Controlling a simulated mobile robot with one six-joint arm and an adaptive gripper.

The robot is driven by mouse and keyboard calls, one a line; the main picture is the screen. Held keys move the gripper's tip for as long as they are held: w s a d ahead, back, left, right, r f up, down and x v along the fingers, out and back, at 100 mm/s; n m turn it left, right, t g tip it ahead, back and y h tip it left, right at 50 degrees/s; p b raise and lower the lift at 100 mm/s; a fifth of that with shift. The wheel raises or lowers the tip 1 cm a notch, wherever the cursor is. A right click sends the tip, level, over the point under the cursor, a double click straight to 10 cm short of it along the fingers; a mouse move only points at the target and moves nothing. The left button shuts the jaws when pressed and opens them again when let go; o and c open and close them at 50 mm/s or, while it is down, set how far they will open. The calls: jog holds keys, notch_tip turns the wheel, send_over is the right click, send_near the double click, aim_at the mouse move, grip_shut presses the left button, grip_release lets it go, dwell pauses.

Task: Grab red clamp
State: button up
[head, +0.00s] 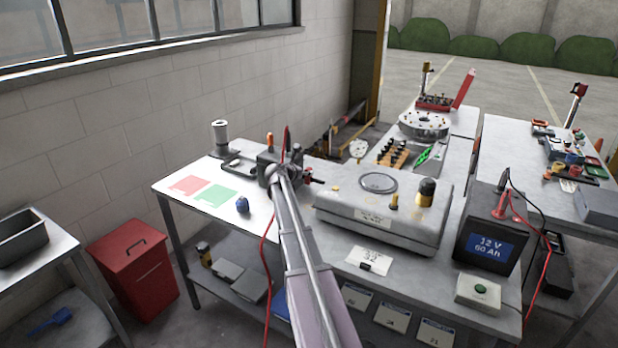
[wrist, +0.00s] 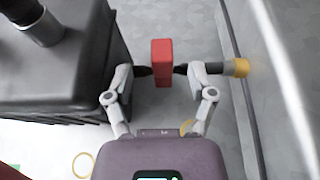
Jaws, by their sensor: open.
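In the wrist view, a red block-shaped part (wrist: 162,62) stands between the fingertips of my gripper (wrist: 161,71). The fingers are apart, with a dark pad on each side of the part; whether they touch it is hard to tell. In the head view, my arm reaches to the left part of the near bench, and my gripper (head: 272,172) is small and partly hidden there by dark parts. A red clamp-like piece (head: 505,206) with a cable sits on top of the dark battery (head: 492,240) at the right. I cannot tell whether the two red things are related.
A dark box with a cylinder on top (wrist: 62,62) is close left of my gripper in the wrist view; a yellow-tipped rod (wrist: 239,67) is at right. In the head view, a large grey case (head: 385,215) fills the bench middle. A red cable (head: 266,250) hangs beside my arm.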

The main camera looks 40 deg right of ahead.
aim_at(308, 168)
jog(key=shift+b+x, duration=0.65)
jog(key=shift+x, duration=1.4)
grip_shut()
